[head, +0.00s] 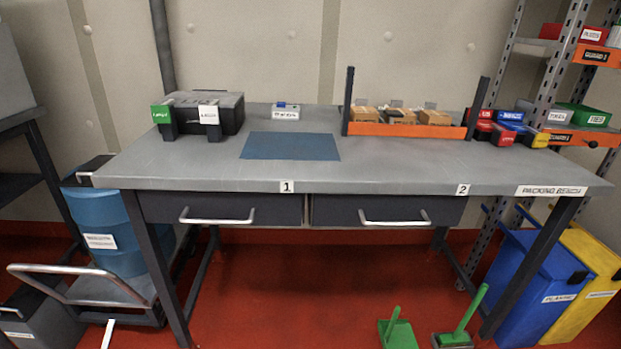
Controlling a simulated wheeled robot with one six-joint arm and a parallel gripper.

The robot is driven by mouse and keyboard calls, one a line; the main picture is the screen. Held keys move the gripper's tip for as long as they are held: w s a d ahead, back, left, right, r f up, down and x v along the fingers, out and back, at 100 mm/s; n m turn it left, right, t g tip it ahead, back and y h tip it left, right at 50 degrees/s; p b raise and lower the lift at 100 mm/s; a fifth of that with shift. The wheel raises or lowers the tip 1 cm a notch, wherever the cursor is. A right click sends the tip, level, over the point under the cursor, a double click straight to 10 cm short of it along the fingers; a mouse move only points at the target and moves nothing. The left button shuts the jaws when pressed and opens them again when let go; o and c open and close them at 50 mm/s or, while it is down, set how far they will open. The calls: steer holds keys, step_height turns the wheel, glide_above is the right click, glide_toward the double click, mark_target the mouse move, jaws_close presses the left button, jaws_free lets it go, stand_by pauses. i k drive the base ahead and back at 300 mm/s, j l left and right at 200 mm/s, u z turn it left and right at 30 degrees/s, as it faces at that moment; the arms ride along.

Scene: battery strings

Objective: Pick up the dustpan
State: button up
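Two green-handled cleaning tools stand on the red floor at the bottom edge of the head view, in front of the bench. The left one, which looks like the dustpan (401,337), has a broad green body and a short green handle tilted up to the right. The right one, which looks like a hand brush (455,340), has a dark head and a longer slanting green handle. The bottom edge lies close to both, so part of the dustpan may be cut off. My gripper does not show.
A packing bench (380,173) with two closed drawers stands behind the tools. Its right front leg (530,268) is close to the brush. Blue (540,285) and yellow (590,290) bins stand at right. A cart (110,290) is at left. The middle floor is clear.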

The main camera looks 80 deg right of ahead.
mark_target(395, 332)
steer(key=j+z, duration=0.1)
steer(key=z, duration=0.35)
steer(key=k+j+z, duration=0.1)
steer(key=z, duration=0.35)
steer(key=k+z, duration=0.15)
steer(key=z, duration=0.3)
steer(key=k+j+z, duration=0.1)
steer(key=z, duration=0.35)
steer(key=k+z, duration=0.25)
steer(key=k, duration=0.15)
steer(key=k+l+z, duration=0.25)
steer(key=k, duration=0.15)
steer(key=k+l+z, duration=0.15)
steer(key=k+z, duration=0.15)
steer(key=k+l, duration=0.1)
steer(key=k, duration=0.2)
steer(key=i+j, duration=0.1)
steer(key=i, duration=0.3)
steer(key=i+j, duration=0.1)
steer(key=i, duration=0.3)
